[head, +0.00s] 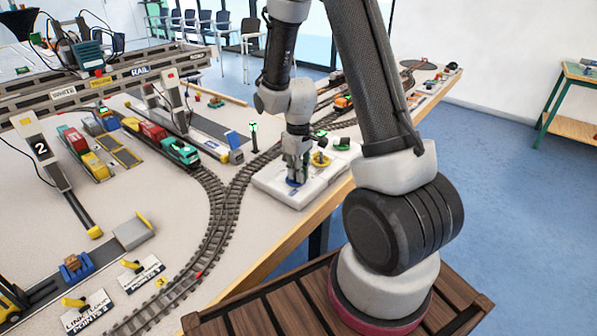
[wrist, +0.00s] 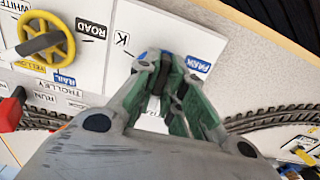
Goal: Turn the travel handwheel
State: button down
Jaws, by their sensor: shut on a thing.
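A white control panel (head: 272,184) lies at the table's near right edge. My gripper (head: 294,172) points down over its near end and is shut on a blue handwheel (head: 293,182), mostly hidden under the fingers. In the wrist view my gripper (wrist: 168,88) covers the wheel, and only a small blue part (wrist: 140,55) shows. A PARK label (wrist: 206,61) and a K label (wrist: 122,39) are beside it. No travel label is readable. A yellow handwheel (head: 320,159) stands apart on the same panel. It also shows in the wrist view (wrist: 62,28), with WHITE, ROAD and RAIL labels around it.
Model railway track (head: 222,215) curves along the panel's left side. A small green signal (head: 253,136) stands near the panel's far left. Toy trains (head: 150,132) and a grey gantry beam (head: 105,83) are further left. Green items (head: 341,143) are at the panel's far end.

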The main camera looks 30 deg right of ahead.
jog(key=m, duration=0.3)
jog(key=shift+a+m, duration=0.15)
jog(key=shift+m, duration=0.25)
jog(key=shift+a+m, duration=0.1)
jog(key=shift+m, duration=1.6)
jog(key=c, duration=1.5)
grip_release()
jog(key=shift+r, duration=0.1)
notch_tip(320, 180, up, 12)
jog(key=shift+f, duration=0.1)
